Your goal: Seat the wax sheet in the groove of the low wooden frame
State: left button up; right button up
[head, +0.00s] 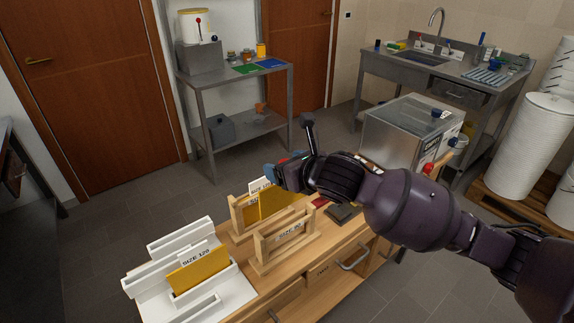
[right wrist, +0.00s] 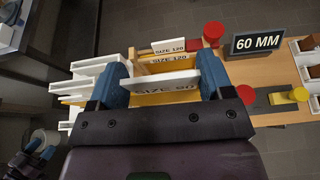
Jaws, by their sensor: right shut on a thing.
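My right gripper (right wrist: 165,80) is shut on a wax sheet. The sheet's white top strip (right wrist: 168,83), marked SIZE 90, lies between the blue fingertips, with yellow wax below. In the head view the right gripper (head: 287,174) is above the table, behind the low wooden frame (head: 290,236) marked SIZE 90. No sheet shows in that frame. A taller wooden frame (head: 236,215) behind it holds a yellow sheet with a white SIZE 120 strip (right wrist: 168,46). The gripper and arm partly hide the held sheet in the head view.
A white rack (head: 150,287) with a yellow SIZE 120 sheet (head: 200,273) stands left of the frames. A 60 MM sign (right wrist: 256,43) and red knobs (right wrist: 213,31) are on the table's right part. A metal box (head: 400,135) stands beyond my right arm.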

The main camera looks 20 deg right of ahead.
aim_at(286, 206)
jog(key=shift+f+b, duration=0.45)
jog(key=shift+f, duration=0.35)
jog(key=shift+f+b, duration=0.6)
jog(key=shift+f, duration=0.75)
pick_arm(q)
jog(key=shift+w+f+b, duration=0.35)
jog(key=shift+w+f, duration=0.15)
jog(key=shift+f, duration=0.15)
pick_arm(e)
jog(key=shift+f, duration=0.75)
pick_arm(q)
jog(key=shift+r+p, duration=1.15)
jog(key=shift+p, duration=0.15)
